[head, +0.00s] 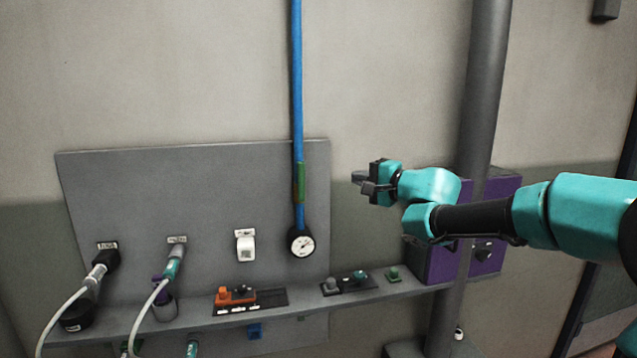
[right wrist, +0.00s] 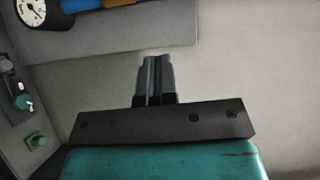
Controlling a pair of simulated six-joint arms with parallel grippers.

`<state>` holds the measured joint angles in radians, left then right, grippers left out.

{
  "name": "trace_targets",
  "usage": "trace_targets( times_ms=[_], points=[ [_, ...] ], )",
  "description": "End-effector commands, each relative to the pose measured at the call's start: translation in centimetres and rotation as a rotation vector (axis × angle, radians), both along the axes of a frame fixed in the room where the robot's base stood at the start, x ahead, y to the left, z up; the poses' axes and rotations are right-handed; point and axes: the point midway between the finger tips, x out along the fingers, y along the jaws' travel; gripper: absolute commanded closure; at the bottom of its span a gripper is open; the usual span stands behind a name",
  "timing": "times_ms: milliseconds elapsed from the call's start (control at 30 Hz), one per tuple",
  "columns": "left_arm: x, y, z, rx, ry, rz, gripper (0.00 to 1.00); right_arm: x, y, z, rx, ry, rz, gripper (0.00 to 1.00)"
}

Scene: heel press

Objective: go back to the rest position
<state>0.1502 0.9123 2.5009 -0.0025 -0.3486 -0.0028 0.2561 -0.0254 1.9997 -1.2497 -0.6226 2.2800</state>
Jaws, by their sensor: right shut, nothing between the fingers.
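My right gripper (head: 360,183) is at the end of the teal and black arm that comes in from the right in the head view. It is in the air to the right of the grey panel (head: 200,200), touching nothing that I can see. In the right wrist view its two fingers (right wrist: 158,78) are together with nothing between them. My left gripper is not in either view.
A narrow grey shelf (head: 400,288) under the panel bears knobs and switches, among them an orange one (head: 223,294). A gauge (head: 300,241) hangs below a blue pipe (head: 297,80). A purple box (head: 489,258) and a grey column (head: 484,90) stand behind my right arm.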

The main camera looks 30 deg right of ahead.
Motion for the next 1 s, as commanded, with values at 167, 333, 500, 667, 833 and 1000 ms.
trace_targets(
  times_ms=[167,333,500,667,833,1000],
  points=[
    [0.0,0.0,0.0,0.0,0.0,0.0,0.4,0.3,0.1,-0.7,-0.004,0.007,0.0,1.0],
    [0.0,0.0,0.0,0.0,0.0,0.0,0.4,2.2,0.7,-5.4,-0.045,0.045,-0.002,1.0],
    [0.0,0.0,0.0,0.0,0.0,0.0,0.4,4.6,2.0,-14.3,-0.138,0.124,0.001,1.0],
    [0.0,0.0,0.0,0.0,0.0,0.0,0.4,5.5,3.8,-23.6,-0.248,0.217,0.023,1.0],
    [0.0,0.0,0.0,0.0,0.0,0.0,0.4,4.6,6.3,-33.4,-0.376,0.327,0.077,1.0],
    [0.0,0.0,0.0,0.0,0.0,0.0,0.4,1.8,9.0,-42.8,-0.51,0.443,0.167,1.0]
  ],
)
